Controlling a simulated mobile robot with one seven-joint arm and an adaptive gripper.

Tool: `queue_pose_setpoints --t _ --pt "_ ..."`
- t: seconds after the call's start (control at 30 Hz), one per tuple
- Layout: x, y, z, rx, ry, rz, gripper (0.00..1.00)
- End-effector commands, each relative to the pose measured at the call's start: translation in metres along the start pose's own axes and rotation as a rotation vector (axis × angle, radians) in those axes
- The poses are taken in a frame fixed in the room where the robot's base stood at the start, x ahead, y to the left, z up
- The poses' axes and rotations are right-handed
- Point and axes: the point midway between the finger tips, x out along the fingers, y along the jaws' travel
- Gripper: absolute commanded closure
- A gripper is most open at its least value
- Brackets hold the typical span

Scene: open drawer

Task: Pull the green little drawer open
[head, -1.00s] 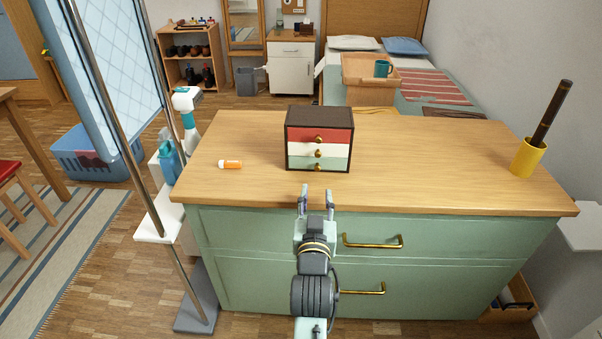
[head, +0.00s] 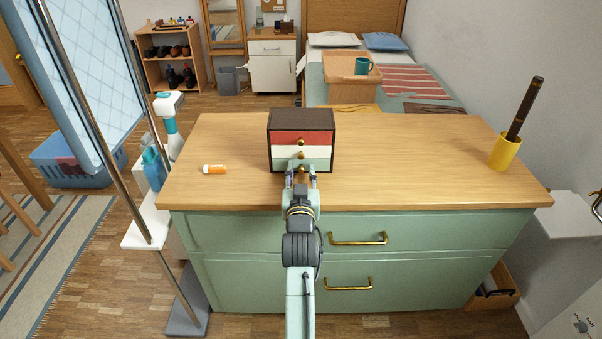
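The green little drawer (head: 321,165) is the bottom one of three in a small dark brown chest (head: 301,119), under a red and a white drawer. It looks shut, flush with the chest front. Its round brass knob (head: 301,169) is partly visible. My gripper (head: 301,175) is right in front of this drawer, with its fingers apart to the left and right of the knob. Whether a finger touches the knob cannot be told. The fingers hide part of the green drawer front.
The chest stands on a wooden top (head: 420,165) over a green cabinet with brass handles. An orange bottle (head: 215,169) lies to the left. A yellow cup (head: 505,151) holding a dark stick stands far right. The top between is clear.

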Motion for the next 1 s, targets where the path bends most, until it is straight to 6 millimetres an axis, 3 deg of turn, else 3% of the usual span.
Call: queue_pose_setpoints --t 0.47,1.0 --pt "-0.0003 -0.0002 0.0000 0.000 0.000 0.000 1.00" --pt "-0.0003 -0.0006 -0.0001 0.000 0.000 -0.001 1.00"
